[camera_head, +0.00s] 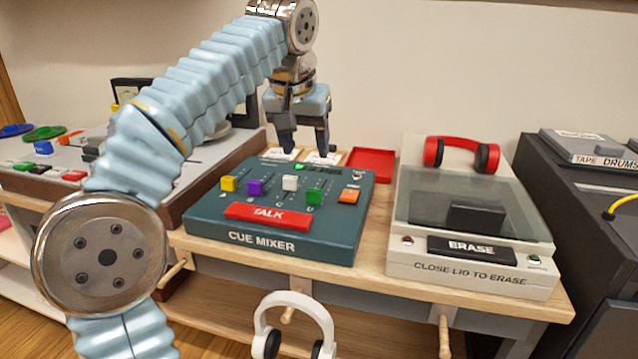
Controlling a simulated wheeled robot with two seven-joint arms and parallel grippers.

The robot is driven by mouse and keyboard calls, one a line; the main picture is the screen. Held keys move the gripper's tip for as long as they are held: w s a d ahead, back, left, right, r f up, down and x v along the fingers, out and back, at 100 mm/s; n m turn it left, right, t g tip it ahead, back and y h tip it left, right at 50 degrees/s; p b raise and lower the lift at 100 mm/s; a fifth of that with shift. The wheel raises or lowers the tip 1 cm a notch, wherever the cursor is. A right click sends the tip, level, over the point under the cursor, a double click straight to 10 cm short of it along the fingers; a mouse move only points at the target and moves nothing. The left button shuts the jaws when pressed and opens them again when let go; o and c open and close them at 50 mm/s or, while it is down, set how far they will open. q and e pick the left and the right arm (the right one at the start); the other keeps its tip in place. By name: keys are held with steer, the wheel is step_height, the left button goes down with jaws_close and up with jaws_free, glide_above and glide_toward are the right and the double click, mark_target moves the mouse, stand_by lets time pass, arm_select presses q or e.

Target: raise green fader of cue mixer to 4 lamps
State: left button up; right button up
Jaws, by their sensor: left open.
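The cue mixer (275,212) is a dark teal box on the wooden bench. Its green fader (314,197) stands right of the white fader (290,183) and left of the orange button (348,196). The green knob sits about level with the purple one, or slightly lower than the white one. A lamp strip (318,168) runs along the mixer's back edge; its left end glows green and the rest looks dark. My left gripper (305,146) is open and empty, pointing down above and behind the mixer's back edge, apart from the fader. My right gripper is out of view.
A red tray (371,164) lies behind the mixer. Another console (60,185) is at left. White headphones (294,318) hang below the bench front.

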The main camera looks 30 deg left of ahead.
mark_target(314, 190)
arm_select(q)
steer(key=b+x, duration=0.2)
steer(key=x, duration=1)
steer(key=shift+f+b, duration=0.2)
steer(key=shift+b, duration=0.2)
steer(key=shift+c, duration=0.4)
jaws_close()
